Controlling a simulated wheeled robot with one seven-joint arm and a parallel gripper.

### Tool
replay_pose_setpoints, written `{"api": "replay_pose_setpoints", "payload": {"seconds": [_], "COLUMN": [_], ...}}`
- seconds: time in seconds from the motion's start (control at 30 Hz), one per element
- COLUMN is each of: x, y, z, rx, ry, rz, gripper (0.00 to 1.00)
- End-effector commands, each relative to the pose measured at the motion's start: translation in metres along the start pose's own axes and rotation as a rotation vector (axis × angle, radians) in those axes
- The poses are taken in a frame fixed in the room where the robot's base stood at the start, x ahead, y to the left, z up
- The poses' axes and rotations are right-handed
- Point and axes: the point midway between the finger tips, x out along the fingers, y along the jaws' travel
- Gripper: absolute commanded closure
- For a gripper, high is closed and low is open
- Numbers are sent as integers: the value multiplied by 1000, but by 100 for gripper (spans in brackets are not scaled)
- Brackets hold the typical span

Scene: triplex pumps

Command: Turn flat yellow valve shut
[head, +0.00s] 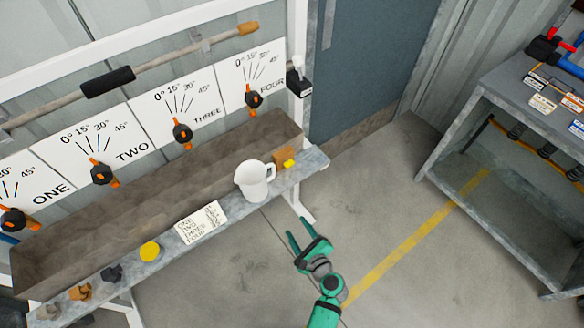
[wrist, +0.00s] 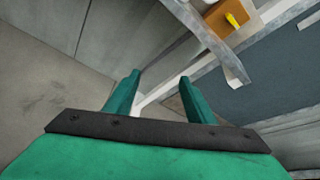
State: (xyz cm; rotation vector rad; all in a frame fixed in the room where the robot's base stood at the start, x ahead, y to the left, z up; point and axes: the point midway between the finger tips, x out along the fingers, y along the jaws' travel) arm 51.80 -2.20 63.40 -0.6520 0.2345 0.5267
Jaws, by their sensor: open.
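A small flat yellow handle (head: 289,163) sits on an orange-brown block at the right end of the narrow grey shelf, just right of a white jug. It also shows at the top right of the wrist view (wrist: 236,20), on its orange base (wrist: 222,18). A round yellow knob (head: 150,251) sits further left on the shelf. I cannot tell from the shapes alone which is a valve. My gripper (head: 299,232) is open and empty, in front of the shelf's right end and apart from the handle. Its two green fingers show in the wrist view (wrist: 160,77).
The white jug (head: 254,181) and a printed card (head: 202,222) are on the shelf (head: 222,200). Several orange-and-black dial handles (head: 183,135) line the wall panels behind. A grey workbench (head: 505,90) stands at right. The floor between is clear.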

Motion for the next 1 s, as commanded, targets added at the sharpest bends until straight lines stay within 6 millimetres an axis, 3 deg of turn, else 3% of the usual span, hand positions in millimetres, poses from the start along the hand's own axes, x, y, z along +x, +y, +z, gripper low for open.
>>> {"api": "replay_pose_setpoints", "payload": {"seconds": [0.03,0.2,0.4,0.67,1.0], "x": [12,31,33,45,98], "y": [-24,-85,-132,-143,-145], "z": [7,35,58,70,94], "rx": [87,348,507,544,541], "ry": [-57,-246,-387,-423,-422], "rz": [-4,26,65,80,79], "gripper": [50,50,50,50,50]}}
